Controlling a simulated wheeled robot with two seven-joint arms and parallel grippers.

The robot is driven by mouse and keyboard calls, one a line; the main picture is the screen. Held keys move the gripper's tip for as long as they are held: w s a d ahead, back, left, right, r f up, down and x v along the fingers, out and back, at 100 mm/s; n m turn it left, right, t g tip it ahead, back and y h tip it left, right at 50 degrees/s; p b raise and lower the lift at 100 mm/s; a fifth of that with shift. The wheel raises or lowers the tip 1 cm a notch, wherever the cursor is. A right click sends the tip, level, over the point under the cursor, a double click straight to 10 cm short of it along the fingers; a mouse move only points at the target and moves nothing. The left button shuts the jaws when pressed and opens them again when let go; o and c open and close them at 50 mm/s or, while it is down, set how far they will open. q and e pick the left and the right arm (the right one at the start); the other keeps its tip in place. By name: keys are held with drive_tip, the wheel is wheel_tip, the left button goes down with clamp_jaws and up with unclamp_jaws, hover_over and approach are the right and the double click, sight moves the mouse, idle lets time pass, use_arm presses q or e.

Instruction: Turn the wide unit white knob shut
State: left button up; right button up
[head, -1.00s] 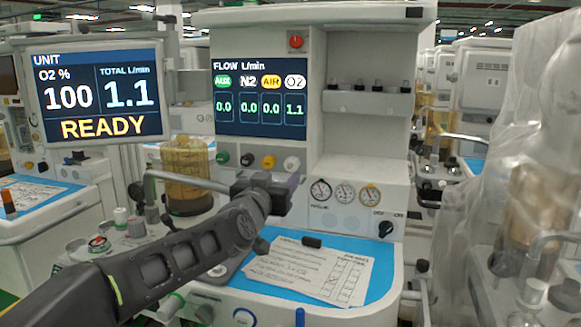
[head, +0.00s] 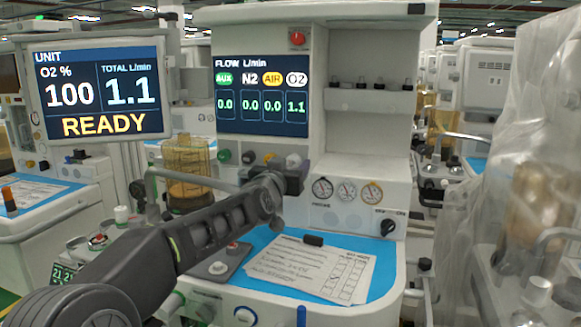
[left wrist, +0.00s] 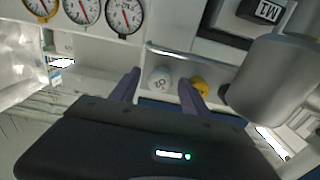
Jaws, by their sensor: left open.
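The white knob (head: 293,160) is at the right end of a row of knobs under the flow screen on the wide unit. In the head view my left gripper (head: 295,172) is just in front of it and hides its lower part. In the left wrist view the white knob (left wrist: 160,79), marked O2, shows between the two spread fingers of my left gripper (left wrist: 160,86). The fingers are open, and I see no clear contact with the knob. My right gripper is not in view.
A yellow knob (left wrist: 200,87) is close beside one finger. Black and green (head: 224,156) knobs sit farther left. The flow screen (head: 262,96) shows O2 1.1. Gauges (head: 346,190) are to the right. Papers (head: 310,268) lie on the blue worktop.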

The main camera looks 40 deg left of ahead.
use_arm(q)
drive_tip(key=shift+c, duration=0.3)
clamp_jaws()
idle(0.5)
drive_tip(key=shift+r+m+p, duration=0.15)
drive_tip(key=shift+m+p, duration=0.9)
drive_tip(key=shift+m, duration=0.25)
drive_tip(key=shift+m+p, duration=0.8)
drive_tip(key=shift+m, duration=0.4)
drive_tip(key=shift+m+p, duration=0.9)
drive_tip(key=shift+m, duration=1.1)
